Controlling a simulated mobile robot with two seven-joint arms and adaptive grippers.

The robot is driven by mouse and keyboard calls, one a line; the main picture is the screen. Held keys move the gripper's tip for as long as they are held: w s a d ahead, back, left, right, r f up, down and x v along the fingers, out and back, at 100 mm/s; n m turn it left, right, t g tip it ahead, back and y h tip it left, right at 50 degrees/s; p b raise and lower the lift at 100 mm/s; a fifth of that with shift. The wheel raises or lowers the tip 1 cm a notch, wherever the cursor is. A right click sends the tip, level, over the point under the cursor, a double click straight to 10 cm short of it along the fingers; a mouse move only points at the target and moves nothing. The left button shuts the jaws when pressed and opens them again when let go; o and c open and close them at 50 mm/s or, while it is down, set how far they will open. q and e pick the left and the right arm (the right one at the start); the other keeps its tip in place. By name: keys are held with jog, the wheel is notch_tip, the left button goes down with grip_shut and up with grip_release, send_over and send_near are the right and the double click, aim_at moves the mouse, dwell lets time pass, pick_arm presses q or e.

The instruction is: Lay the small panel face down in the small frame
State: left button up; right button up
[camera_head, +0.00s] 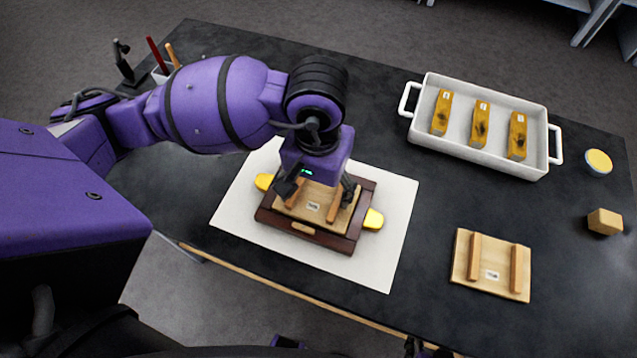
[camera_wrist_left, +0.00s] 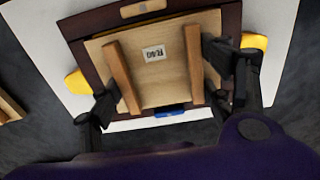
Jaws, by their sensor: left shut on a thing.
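The small panel (camera_head: 313,204) is pale wood with two raised wooden battens and a white label facing up. It is over the small frame (camera_head: 352,228), a dark brown frame with a light plate on its front rail. In the left wrist view the panel (camera_wrist_left: 152,80) covers the opening of the frame (camera_wrist_left: 98,22); I cannot tell if it is fully seated or slightly above. My left gripper (camera_head: 318,190) is shut on the panel, with fingers at its two sides, also in the left wrist view (camera_wrist_left: 162,98). My right gripper is not in view.
The frame lies on a white sheet (camera_head: 388,225) between yellow pieces (camera_head: 373,219). A second battened panel (camera_head: 491,264) lies at right. A white tray (camera_head: 430,140) holds three yellowish blocks (camera_head: 480,124). A wooden block (camera_head: 604,221) and a round yellow-topped item (camera_head: 598,162) are at far right.

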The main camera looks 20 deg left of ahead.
aim_at(318, 194)
pick_arm(q)
jog(key=o, duration=1.6)
notch_tip(318, 194, up, 12)
jog(key=shift+r, duration=0.15)
jog(key=shift+w, duration=0.1)
